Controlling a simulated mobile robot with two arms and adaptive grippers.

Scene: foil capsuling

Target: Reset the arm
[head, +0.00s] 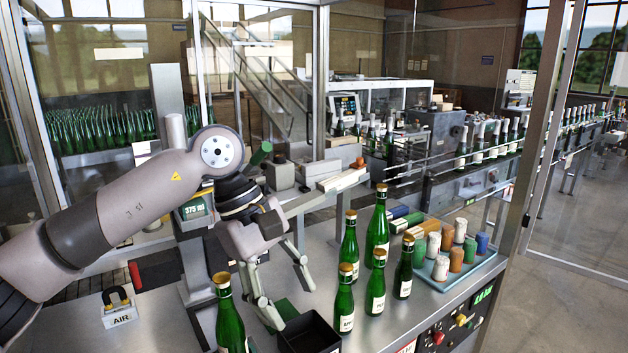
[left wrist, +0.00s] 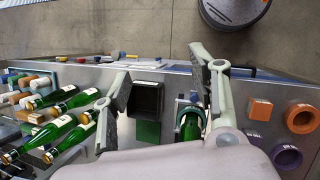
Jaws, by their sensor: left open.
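My left gripper (head: 290,305) hangs open and empty above the steel worktop, fingers pointing down. Its two fingers also show spread apart in the left wrist view (left wrist: 163,100). A green bottle with a gold top (head: 230,322) stands left of the gripper; a bottle in a holder (left wrist: 190,125) shows close to the right finger in the wrist view. Several green gold-topped bottles (head: 376,232) stand to the right of the gripper. A black open box (head: 310,338) and a green pad (head: 284,309) lie below the gripper. My right gripper is not in view.
A tray (head: 478,272) of coloured capsules stands at the right, near control buttons (head: 460,320). A 375 ml display (head: 195,210) stands behind my arm. An AIR block (head: 120,308) sits at left. Orange and purple rings (left wrist: 302,117) show in the wrist view.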

